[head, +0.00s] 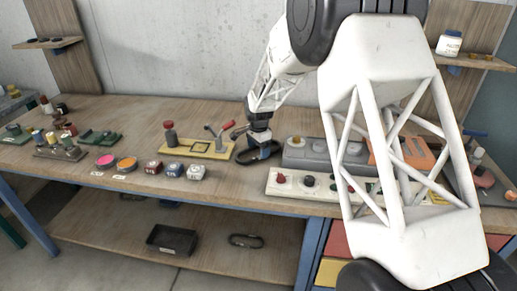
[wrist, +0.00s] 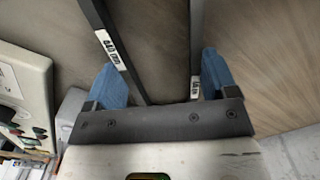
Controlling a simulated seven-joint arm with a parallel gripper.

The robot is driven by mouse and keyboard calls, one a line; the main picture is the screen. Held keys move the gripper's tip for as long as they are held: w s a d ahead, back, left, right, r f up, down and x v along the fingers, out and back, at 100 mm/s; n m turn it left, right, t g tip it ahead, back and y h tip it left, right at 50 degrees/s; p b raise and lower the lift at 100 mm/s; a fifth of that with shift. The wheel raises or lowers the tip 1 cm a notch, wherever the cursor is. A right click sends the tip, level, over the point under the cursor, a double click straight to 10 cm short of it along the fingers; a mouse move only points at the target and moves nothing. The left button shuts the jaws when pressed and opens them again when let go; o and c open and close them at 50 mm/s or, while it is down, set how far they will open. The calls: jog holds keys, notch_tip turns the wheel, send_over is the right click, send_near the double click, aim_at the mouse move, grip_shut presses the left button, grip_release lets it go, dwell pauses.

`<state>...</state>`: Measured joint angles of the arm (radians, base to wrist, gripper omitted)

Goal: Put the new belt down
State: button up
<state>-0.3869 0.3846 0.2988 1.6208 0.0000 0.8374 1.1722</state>
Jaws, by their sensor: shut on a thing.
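A second black belt loop (head: 246,241) lies on the lower shelf. Which of the two is the new one cannot be read from their looks.
A yellow plate with a red-handled clamp (head: 200,147) stands left of the gripper. A grey block (head: 298,153) and a cream tray with coloured knobs (head: 310,190) stand close on the right. A black bin (head: 171,239) sits below.

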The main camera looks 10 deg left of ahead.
jog(key=shift+f, duration=0.15)
jog(key=o, duration=0.9)
jog(key=shift+c, duration=0.2)
notch_tip(320, 180, up, 12)
dwell(0.3)
jog(key=shift+r, duration=0.2)
dwell(0.5)
